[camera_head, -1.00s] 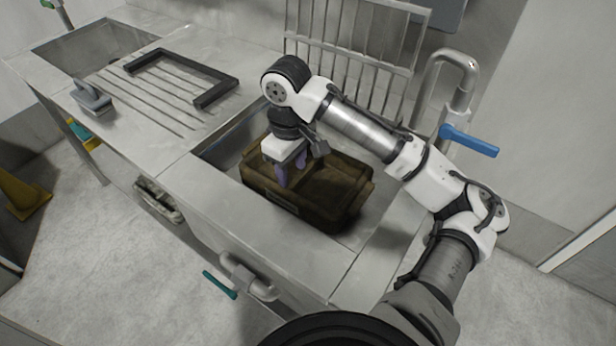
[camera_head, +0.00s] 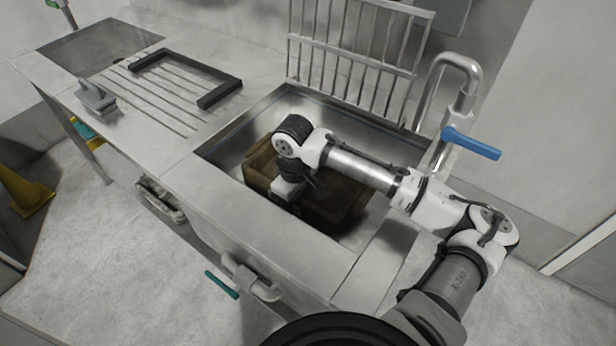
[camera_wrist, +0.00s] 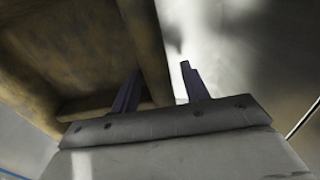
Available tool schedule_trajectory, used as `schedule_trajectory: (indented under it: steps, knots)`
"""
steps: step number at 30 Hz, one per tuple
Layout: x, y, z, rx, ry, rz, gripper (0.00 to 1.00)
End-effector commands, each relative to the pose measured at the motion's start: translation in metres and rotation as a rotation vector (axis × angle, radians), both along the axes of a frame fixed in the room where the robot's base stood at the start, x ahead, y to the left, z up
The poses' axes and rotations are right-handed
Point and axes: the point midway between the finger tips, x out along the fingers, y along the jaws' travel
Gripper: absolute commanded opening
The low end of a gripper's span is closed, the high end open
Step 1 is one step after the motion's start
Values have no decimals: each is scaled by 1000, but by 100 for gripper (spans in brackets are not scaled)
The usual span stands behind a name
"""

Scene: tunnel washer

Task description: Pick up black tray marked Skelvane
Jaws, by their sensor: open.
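A dark brown, stained tray (camera_head: 258,168) lies in the sink basin, partly hidden behind my arm. I cannot read any marking on it. My gripper is low over the tray's near left side in the head view, and its fingertips are hidden there. In the wrist view, my gripper (camera_wrist: 161,69) is open, with its two purple fingers apart. The tray's wall (camera_wrist: 146,45) runs down between the fingers, with the tray's inside to the left and bright basin metal to the right. I cannot tell whether either finger touches the wall.
The steel sink (camera_head: 225,152) surrounds the tray. A wire rack (camera_head: 350,60) stands behind it, beside a pipe with a blue lever (camera_head: 470,144). A black frame (camera_head: 218,94) and a grey handled object (camera_head: 95,97) lie on the drainboard (camera_head: 150,105) at left.

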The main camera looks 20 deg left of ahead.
Motion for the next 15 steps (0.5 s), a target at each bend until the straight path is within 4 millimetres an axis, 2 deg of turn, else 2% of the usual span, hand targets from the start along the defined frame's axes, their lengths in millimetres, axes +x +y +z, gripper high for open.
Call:
schedule_trajectory:
  steps: [3,12,13,15]
  knots:
    - [0,0,0,0,0,0,43]
    - [0,0,1,0,0,0,4]
    - [0,0,1,0,0,0,0]
    - [0,0,1,0,-1,0,0]
